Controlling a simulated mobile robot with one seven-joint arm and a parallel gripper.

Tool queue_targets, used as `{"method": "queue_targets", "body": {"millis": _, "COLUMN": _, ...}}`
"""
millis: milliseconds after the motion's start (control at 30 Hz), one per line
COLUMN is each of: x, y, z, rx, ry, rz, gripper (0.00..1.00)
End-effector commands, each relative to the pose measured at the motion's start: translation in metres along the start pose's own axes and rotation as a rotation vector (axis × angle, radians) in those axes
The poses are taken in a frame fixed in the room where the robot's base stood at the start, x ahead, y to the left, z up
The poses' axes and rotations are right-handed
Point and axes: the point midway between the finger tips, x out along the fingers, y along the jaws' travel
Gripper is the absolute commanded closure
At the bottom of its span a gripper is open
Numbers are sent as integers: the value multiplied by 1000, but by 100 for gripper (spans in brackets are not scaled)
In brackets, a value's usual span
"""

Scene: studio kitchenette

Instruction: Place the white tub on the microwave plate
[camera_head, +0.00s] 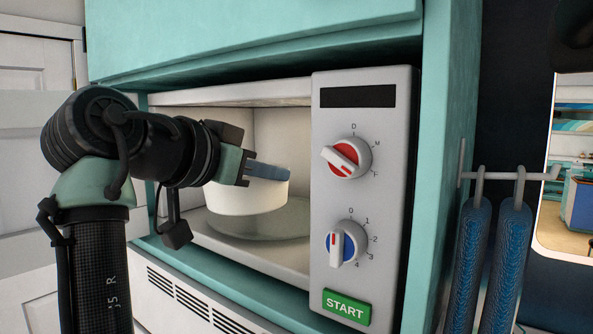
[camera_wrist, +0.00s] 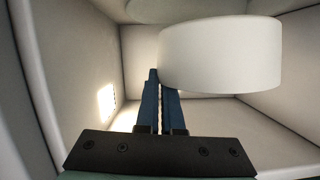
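The white tub (camera_head: 245,200) is inside the open microwave, over the round glass plate (camera_head: 260,224). I cannot tell whether its base touches the plate. In the wrist view the tub (camera_wrist: 222,60) is at the upper right, and part of the plate (camera_wrist: 180,8) shows along the top edge. My gripper (camera_head: 268,171) reaches in from the left at the height of the tub's rim. Its blue fingers (camera_wrist: 161,95) are close together at the tub's edge, one partly hidden behind the tub's wall. They look closed on that wall.
The microwave's control panel (camera_head: 362,200), with two knobs and a green START button (camera_head: 346,306), stands right of the opening. The teal cabinet (camera_head: 250,30) is close above. Pale inner walls (camera_wrist: 70,85) surround the gripper.

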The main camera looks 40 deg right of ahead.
Motion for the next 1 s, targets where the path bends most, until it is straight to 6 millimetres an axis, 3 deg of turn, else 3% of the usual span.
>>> {"method": "queue_targets", "body": {"millis": 33, "x": 12, "y": 0, "z": -10, "rx": 1, "ry": 0, "rz": 2, "gripper": 100}}
{"method": "queue_targets", "body": {"millis": 200, "x": 40, "y": -1, "z": -16, "rx": 2, "ry": 1, "rz": 0, "gripper": 100}}
{"method": "queue_targets", "body": {"millis": 467, "x": 65, "y": -2, "z": -24, "rx": 2, "ry": 0, "rz": 1, "gripper": 100}}
{"method": "queue_targets", "body": {"millis": 733, "x": 71, "y": 1, "z": 9, "rx": 1, "ry": 1, "rz": -2, "gripper": 100}}
{"method": "queue_targets", "body": {"millis": 1000, "x": 73, "y": 1, "z": 15, "rx": 2, "ry": 1, "rz": -2, "gripper": 100}}
